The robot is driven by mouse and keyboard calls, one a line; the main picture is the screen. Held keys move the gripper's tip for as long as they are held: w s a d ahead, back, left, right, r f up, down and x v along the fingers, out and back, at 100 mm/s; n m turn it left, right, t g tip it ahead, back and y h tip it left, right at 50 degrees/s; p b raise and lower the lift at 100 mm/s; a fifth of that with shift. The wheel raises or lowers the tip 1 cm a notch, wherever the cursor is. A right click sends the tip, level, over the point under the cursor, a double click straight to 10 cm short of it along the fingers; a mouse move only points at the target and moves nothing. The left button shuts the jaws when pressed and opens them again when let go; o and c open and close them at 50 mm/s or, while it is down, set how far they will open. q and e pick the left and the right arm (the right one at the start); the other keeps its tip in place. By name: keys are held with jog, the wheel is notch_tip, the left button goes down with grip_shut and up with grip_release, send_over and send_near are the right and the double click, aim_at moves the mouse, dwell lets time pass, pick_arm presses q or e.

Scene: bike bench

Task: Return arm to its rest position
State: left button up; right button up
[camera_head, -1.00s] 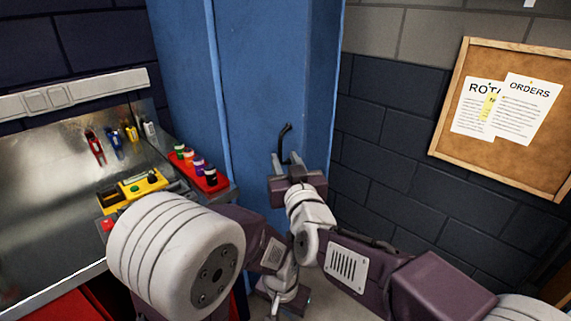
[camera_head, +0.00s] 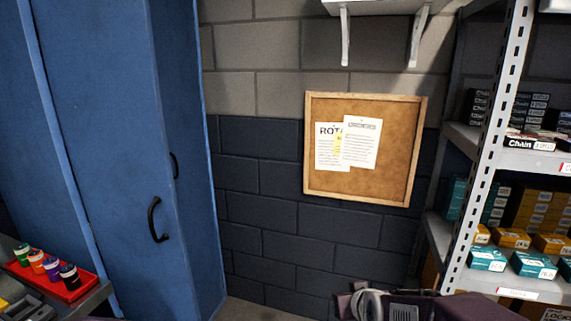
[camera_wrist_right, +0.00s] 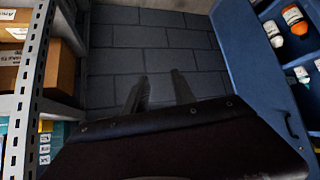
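My right gripper (camera_wrist_right: 159,78) shows in the right wrist view. Its two dark fingers are apart, with only dark brick wall or floor seen between them, so it is open and empty. In the head view only a part of one of my arms shows, low at the bottom right edge. No gripper shows there, and my left gripper is out of sight.
A blue cabinet (camera_head: 105,130) with black handles stands at left. A red tray (camera_head: 62,285) of small bottles is at bottom left. A corkboard (camera_head: 390,180) hangs on the brick wall. A shelf rack (camera_head: 485,150) with boxes stands at right.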

jog(key=s+d+f+m+g+p, duration=0.1)
jog(key=s+f+g, duration=0.35)
jog(key=s, duration=0.55)
jog(key=s+d+f+m+g, duration=0.1)
jog(key=s+f+g, duration=0.35)
jog(key=s, duration=0.55)
notch_tip(320, 180, up, 14)
jog(key=p, duration=1.5)
jog(key=shift+w+d+r+n+t, duration=0.2)
jog(key=shift+n+t, duration=0.1)
jog(key=shift+t, duration=0.1)
